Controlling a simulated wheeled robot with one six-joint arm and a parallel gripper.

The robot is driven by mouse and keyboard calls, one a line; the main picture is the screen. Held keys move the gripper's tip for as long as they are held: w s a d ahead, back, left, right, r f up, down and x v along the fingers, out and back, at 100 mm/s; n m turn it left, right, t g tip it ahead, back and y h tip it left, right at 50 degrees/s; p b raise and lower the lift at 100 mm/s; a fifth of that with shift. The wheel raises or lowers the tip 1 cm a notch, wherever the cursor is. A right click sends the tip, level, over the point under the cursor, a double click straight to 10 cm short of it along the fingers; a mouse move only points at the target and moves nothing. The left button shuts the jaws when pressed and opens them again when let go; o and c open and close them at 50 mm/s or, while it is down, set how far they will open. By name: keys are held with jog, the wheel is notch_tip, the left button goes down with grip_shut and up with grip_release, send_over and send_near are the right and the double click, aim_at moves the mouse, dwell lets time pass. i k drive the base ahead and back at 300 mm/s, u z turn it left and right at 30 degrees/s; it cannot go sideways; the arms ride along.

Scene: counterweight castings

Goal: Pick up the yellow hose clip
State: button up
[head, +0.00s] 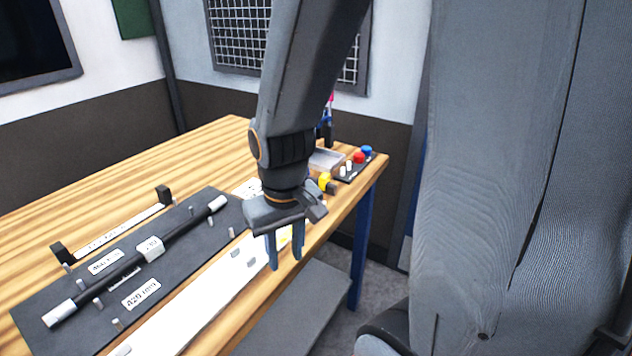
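My gripper (285,262) points down over the front edge of the wooden table, with its two blue fingers apart. I see nothing held between them. Another yellow piece (325,181) with a dark part sits just right of my wrist, farther back on the table. I cannot tell which of the two is the hose clip.
A dark board (190,240) holds a black hose (110,281) with pale ends, among several upright pegs. A long white strip (190,312) lies along the table's front edge. A dark block with red and blue knobs (359,158) stands at the right corner. The table's back left (90,200) is clear.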

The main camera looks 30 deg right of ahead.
aim_at(325, 178)
jog(key=u, duration=2.05)
jog(key=k, duration=1.3)
jog(key=z, duration=1.75)
jog(key=i, duration=0.5)
